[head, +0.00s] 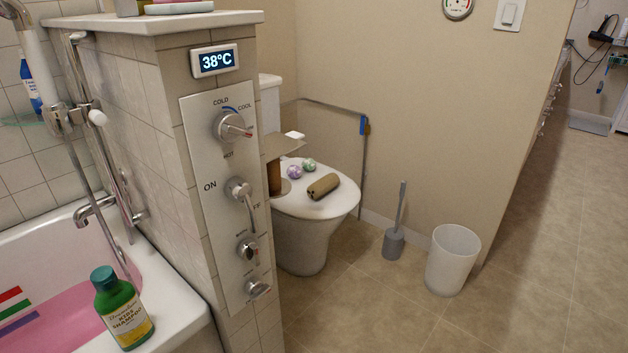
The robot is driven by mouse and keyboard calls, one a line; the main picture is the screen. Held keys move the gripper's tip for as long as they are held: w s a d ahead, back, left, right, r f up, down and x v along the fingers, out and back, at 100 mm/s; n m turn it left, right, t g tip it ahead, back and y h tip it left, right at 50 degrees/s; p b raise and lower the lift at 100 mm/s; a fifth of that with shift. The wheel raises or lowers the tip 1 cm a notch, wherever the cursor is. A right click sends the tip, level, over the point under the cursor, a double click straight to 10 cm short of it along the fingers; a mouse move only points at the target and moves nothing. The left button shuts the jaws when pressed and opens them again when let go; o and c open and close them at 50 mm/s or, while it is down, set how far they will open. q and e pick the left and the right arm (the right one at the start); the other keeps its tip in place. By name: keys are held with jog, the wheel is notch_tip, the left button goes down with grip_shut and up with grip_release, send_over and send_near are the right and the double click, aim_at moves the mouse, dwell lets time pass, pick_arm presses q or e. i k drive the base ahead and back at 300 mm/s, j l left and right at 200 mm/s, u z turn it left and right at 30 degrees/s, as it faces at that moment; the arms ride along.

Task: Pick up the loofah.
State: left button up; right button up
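A brown, rough-looking cylinder (323,186), which appears to be the loofah, lies on its side on the closed white toilet lid (330,207). It lies near the middle of the lid, slightly tilted in the picture. Neither of my grippers is in view.
A tiled partition (150,120) with a shower control panel (222,190) stands left of the toilet. A grey toilet brush (394,240) and white bin (453,261) stand right. A green shampoo bottle (122,308) sits on the tub edge. Floor in front is clear.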

aim_at(321, 187)
jog(key=i+l+u, duration=0.3)
jog(key=l, duration=0.35)
jog(key=i+l+u, duration=0.15)
jog(key=l, duration=0.25)
jog(key=i+l+u, duration=0.15)
jog(key=l, duration=0.2)
jog(key=i+l+u, duration=0.3)
jog(key=i+l, duration=0.15)
jog(key=l, duration=0.25)
